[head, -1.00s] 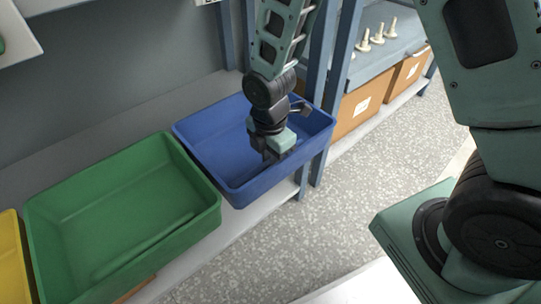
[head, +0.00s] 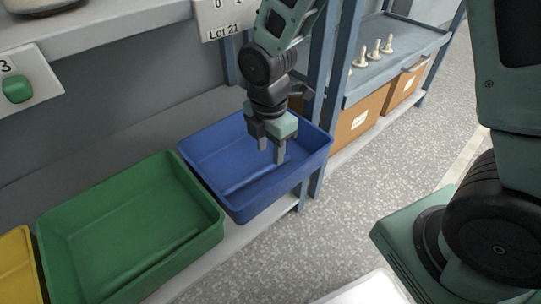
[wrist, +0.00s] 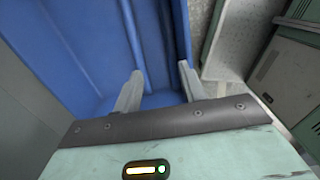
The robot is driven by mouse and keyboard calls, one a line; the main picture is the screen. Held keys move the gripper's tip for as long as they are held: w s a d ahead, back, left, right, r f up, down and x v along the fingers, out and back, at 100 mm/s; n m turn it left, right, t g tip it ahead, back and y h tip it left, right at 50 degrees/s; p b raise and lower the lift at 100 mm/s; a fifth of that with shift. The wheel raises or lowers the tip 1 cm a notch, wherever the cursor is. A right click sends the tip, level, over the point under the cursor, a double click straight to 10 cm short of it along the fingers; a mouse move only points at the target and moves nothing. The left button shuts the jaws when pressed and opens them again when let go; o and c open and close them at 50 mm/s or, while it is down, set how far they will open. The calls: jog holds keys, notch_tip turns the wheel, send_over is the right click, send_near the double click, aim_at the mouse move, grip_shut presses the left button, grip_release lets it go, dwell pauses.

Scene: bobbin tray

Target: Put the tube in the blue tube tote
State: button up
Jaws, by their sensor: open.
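The blue tote (head: 308,160) stands on a low shelf in the middle of the head view, and its blue inside (wrist: 80,50) fills much of the wrist view. My gripper (head: 271,152) points down over the tote, with its two fingers apart and nothing between them. The fingers also show apart and empty in the wrist view (wrist: 160,72). I cannot make out a tube in either view; part of the tote's inside is hidden behind my gripper.
A green tote (head: 205,232) and a yellow tote (head: 18,265) stand to the left of the blue one. An upper shelf (head: 90,32) overhangs them. A blue rack post (head: 322,110) stands close behind the tote. Pale pegs (head: 374,49) stand on a rack at right. Speckled floor is open.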

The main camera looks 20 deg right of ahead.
jog(key=s+a+r+m, duration=0.2)
jog(key=s+r+m, duration=0.3)
jog(key=s+m, duration=0.2)
jog(key=s+a+r+m, duration=0.2)
jog(key=s+r+m, duration=0.4)
jog(key=s, duration=0.4)
jog(key=shift+s+r+m+y, duration=0.3)
jog(key=shift+s+m+y, duration=0.1)
jog(key=shift+m, duration=0.1)
notch_tip(320, 180, up, 29)
jog(key=p, duration=2.9)
